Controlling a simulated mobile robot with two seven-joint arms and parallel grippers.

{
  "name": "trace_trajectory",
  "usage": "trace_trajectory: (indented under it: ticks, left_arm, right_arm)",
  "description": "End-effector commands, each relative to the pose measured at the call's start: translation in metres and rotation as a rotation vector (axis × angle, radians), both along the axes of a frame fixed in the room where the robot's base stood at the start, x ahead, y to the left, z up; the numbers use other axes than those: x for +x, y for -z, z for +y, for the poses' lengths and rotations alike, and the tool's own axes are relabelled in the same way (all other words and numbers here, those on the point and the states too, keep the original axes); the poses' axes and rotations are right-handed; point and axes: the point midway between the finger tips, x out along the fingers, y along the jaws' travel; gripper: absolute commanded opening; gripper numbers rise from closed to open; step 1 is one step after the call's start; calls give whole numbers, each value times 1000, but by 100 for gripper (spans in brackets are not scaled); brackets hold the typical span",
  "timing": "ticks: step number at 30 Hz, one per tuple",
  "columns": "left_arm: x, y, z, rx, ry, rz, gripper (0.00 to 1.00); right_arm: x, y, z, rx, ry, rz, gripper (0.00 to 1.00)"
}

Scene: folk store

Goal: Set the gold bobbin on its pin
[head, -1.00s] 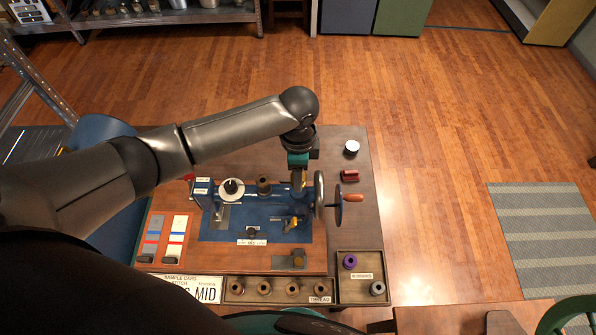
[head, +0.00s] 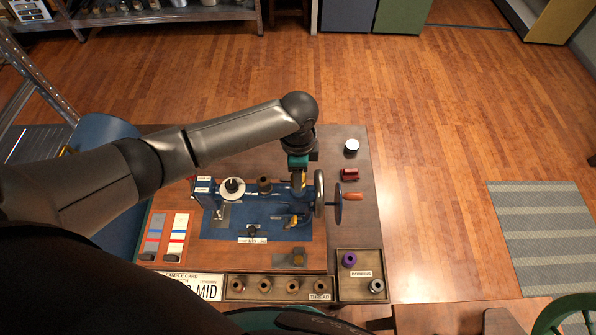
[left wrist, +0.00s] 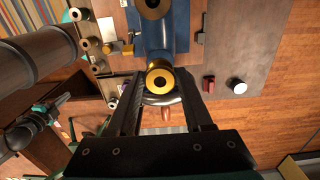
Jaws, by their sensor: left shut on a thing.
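The gold bobbin (left wrist: 160,78) is a short ring with a dark centre hole, held between the fingertips of my left gripper (left wrist: 160,88). In the head view my left gripper (head: 299,182) points down over the right end of the blue sewing machine (head: 222,191), just left of its handwheel (head: 319,194). The bobbin's pin is not visible. I cannot tell whether the bobbin touches the machine. A gripper that looks like my right one (left wrist: 42,122) shows at the left of the left wrist view; its jaws are unclear.
A brown spool (head: 264,184) and a white disc (head: 233,186) sit on the machine. A thread tray (head: 250,297) and a bobbin tray (head: 361,260) line the front.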

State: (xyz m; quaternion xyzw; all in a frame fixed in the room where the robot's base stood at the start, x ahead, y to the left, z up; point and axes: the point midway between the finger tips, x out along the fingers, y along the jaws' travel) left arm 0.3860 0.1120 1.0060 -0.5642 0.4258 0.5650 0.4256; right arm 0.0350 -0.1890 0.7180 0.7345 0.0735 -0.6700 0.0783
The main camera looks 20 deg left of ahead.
Motion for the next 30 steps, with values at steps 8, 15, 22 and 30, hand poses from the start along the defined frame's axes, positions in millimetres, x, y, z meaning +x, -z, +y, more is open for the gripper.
trace_trajectory:
  ticks: [8, 15, 22, 30]
  left_arm:
    - [0, 3, 0, 0, -1, 0, 24]
    - [0, 11, 0, 0, -1, -1, 24]
    - [1, 16, 0, 0, -1, -1, 24]
    - [1, 16, 0, 0, -1, -1, 24]
  right_arm:
    - [0, 2, 0, 0, 0, 0, 0]
    - [0, 5, 0, 1, 0, 0, 0]
    - [0, 7, 0, 1, 0, 0, 0]
    - [0, 7, 1, 1, 0, 0, 0]
